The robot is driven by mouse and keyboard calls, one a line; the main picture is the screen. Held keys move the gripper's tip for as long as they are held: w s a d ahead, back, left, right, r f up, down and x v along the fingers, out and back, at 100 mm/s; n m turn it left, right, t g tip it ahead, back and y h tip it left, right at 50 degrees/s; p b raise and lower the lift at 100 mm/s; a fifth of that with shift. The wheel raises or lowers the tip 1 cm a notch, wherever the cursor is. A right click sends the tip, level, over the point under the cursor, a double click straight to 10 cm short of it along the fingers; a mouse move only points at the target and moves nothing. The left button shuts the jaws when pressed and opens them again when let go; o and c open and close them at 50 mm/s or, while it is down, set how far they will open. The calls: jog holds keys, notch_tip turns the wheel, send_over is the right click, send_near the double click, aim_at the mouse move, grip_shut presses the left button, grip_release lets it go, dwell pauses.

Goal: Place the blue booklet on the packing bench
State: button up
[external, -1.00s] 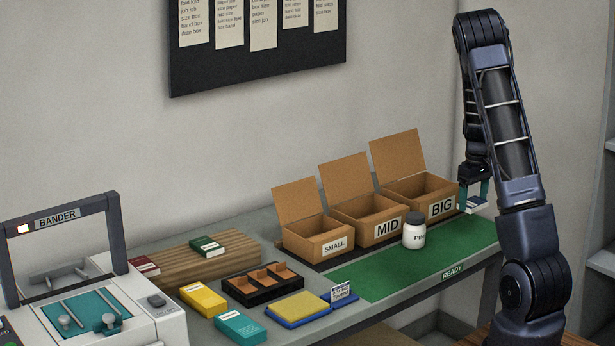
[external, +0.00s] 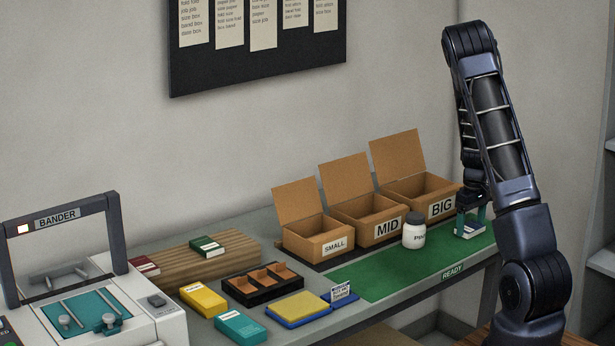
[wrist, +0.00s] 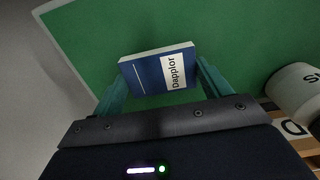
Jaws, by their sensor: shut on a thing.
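The blue booklet (wrist: 146,77) has a white label reading "Dapplor" and pale page edges. My gripper (wrist: 160,82) is shut on it, with one teal finger at each side. In the external view, the booklet (external: 468,230) is low over the far right end of the green mat, close to the BIG box, with my gripper (external: 470,218) above and around it. I cannot tell whether it touches the mat. The packing bench (external: 385,302) is a long grey table with the green READY mat (external: 385,272) along its front.
A white jar (external: 414,234) with a dark lid stands left of the booklet. Open cartons SMALL (external: 318,238), MID (external: 370,222) and BIG (external: 425,195) line the back. Yellow (external: 203,299) and teal (external: 240,327) packs lie left. The mat's middle is clear.

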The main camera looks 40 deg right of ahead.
aim_at(470, 227)
jog(key=shift+f, duration=0.1)
jog(key=o, duration=1)
notch_tip(470, 227, up, 12)
jog(key=s+a+r+t, duration=0.1)
jog(key=s+a+r, duration=0.1)
jog(key=a+r, duration=1.05)
jog(key=s+a+r+t, duration=0.1)
jog(key=s+a+r, duration=0.2)
jog(key=a, duration=0.4)
jog(key=s+a+r, duration=0.3)
jog(key=a, duration=0.3)
jog(key=s+a+r+t, duration=0.1)
jog(key=s+a, duration=0.6)
jog(key=s, duration=0.2)
jog(key=s+a+r+t, duration=0.1)
jog(key=s+a+r, duration=0.1)
jog(key=s+a, duration=0.6)
jog(key=shift+s+a+r+t, duration=0.3)
jog(key=shift+s, duration=0.8)
